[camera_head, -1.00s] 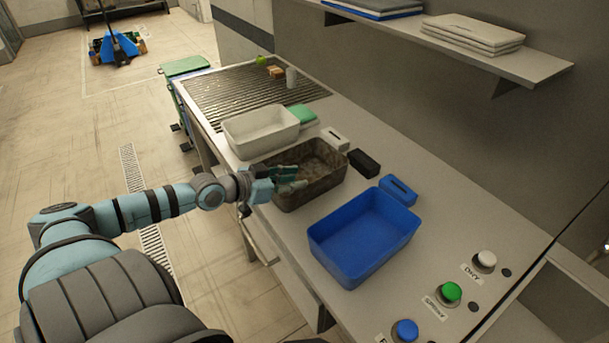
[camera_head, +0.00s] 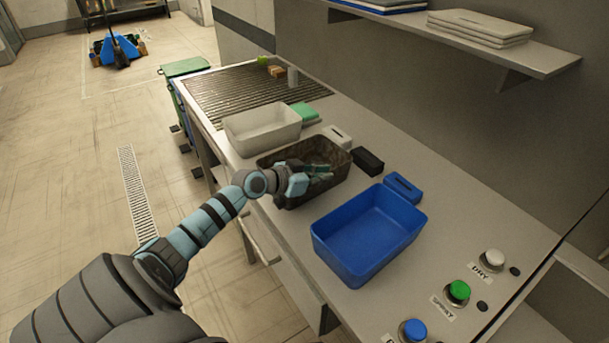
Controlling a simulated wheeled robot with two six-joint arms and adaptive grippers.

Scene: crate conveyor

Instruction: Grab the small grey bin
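The small grey bin (camera_head: 272,164) looks dark grey-brown and dirty inside. It stands on the counter between a white bin (camera_head: 248,137) and a blue bin (camera_head: 340,263). My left gripper (camera_head: 325,172) reaches over the near side of the grey bin, with its teal fingers over the bin's opening. I cannot tell whether the fingers are apart or closed, or whether they touch the bin. The gripper and wrist hide part of the bin's near wall and inside. My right gripper is not in view.
A black block (camera_head: 369,161), a blue block (camera_head: 403,187) and a white block (camera_head: 337,136) lie behind the bins. White, green and blue buttons (camera_head: 458,292) sit at the counter's right end. A shelf (camera_head: 545,58) overhangs the back. A grooved drainer (camera_head: 240,95) lies far left.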

